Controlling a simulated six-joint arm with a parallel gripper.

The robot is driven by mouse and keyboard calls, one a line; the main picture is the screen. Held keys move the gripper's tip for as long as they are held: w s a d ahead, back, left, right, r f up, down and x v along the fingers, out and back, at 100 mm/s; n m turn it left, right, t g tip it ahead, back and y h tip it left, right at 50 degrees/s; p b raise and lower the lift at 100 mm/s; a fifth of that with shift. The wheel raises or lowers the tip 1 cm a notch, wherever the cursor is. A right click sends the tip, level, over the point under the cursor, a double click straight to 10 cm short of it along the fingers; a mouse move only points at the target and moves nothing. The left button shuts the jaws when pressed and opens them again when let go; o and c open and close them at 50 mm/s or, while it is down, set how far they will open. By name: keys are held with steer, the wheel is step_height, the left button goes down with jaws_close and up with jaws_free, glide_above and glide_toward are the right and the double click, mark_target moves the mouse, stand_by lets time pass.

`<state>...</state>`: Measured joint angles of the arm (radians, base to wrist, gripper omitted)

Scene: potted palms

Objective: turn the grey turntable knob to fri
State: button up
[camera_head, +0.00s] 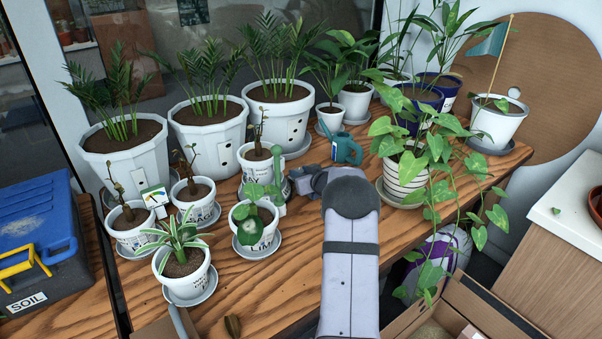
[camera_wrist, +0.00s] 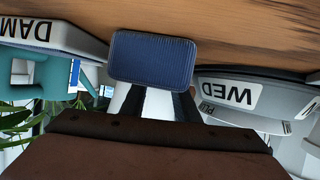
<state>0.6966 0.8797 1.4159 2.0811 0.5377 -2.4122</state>
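In the wrist view, a grey rounded body with day labels (camera_wrist: 245,112) is at the right. No FRI label is clearly readable. My gripper (camera_head: 312,180) is at the end of my arm in the head view, low among the pots, and my arm hides much of that spot. In the wrist view a blue ribbed pad is close in front, beside the labelled body. I cannot tell whether my gripper is open, shut or touching the knob.
A grey piece labelled DAM (camera_wrist: 50,38) is at the left of the wrist view. In the head view, a teal watering can (camera_head: 346,149) stands behind my gripper. Small white pots (camera_head: 254,228) crowd its left, and a trailing plant (camera_head: 410,172) its right. Bare table (camera_head: 275,290) lies in front.

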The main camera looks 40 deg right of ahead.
steer(key=shift+f+b, duration=0.15)
steer(key=shift+b, duration=0.4)
steer(key=shift+w+a+f+b, duration=0.1)
steer(key=shift+f+b, duration=0.05)
steer(key=shift+b, duration=1.7)
steer(key=m+h+b, duration=0.1)
steer(key=h+b, duration=0.1)
steer(key=b, duration=0.6)
steer(key=shift+a+f+m+g, duration=0.1)
steer(key=shift+a+m+g, duration=0.05)
steer(key=shift+m+g, duration=0.25)
steer(key=shift+m+h+b, duration=0.4)
steer(key=shift+b, duration=0.6)
steer(key=shift+r+g, duration=0.3)
steer(key=shift+r, duration=0.05)
steer(key=o, duration=1)
steer(key=shift+h, duration=0.3)
